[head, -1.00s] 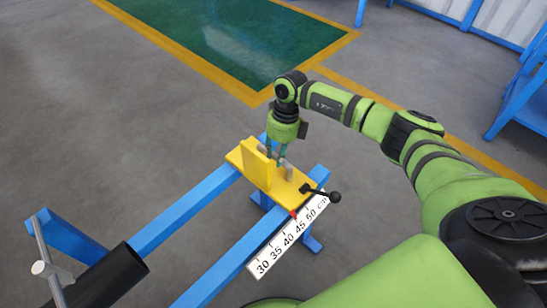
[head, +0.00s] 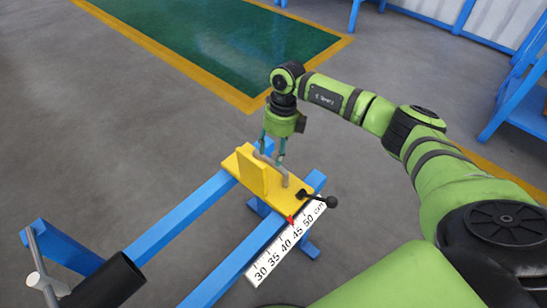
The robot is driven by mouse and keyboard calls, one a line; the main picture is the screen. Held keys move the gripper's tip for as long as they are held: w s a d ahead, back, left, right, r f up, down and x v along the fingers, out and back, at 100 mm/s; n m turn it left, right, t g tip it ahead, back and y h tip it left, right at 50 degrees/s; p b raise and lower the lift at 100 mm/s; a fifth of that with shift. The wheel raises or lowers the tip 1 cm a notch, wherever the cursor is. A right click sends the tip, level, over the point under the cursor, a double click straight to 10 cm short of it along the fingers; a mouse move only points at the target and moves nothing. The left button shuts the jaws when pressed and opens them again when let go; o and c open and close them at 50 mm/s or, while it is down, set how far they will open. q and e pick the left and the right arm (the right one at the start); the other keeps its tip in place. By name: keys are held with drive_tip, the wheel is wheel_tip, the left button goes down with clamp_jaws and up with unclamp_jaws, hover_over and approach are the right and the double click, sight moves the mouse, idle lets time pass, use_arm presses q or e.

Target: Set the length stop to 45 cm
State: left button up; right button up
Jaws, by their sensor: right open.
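The yellow length stop (head: 247,172) is a plate with an upright wall, sitting across two blue rails. A grey bent handle (head: 274,167) stands on it. A red pointer (head: 291,221) at its edge is near the 45 mark of the white scale (head: 281,252); the exact reading is too small to tell. A black clamp lever (head: 318,197) with a ball knob sticks out to the right of the stop. My right gripper (head: 272,154) is open, pointing down, with its fingertips around or just above the top of the handle. My left gripper is not in view.
Blue rails (head: 185,220) run from the stop toward the lower left. A blue frame (head: 522,95) stands at the far right. The floor around is clear.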

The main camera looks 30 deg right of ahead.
wheel_tip(320, 180, up, 8)
drive_tip(key=d, duration=0.1)
drive_tip(key=shift+w+d, duration=0.25)
idle(0.4)
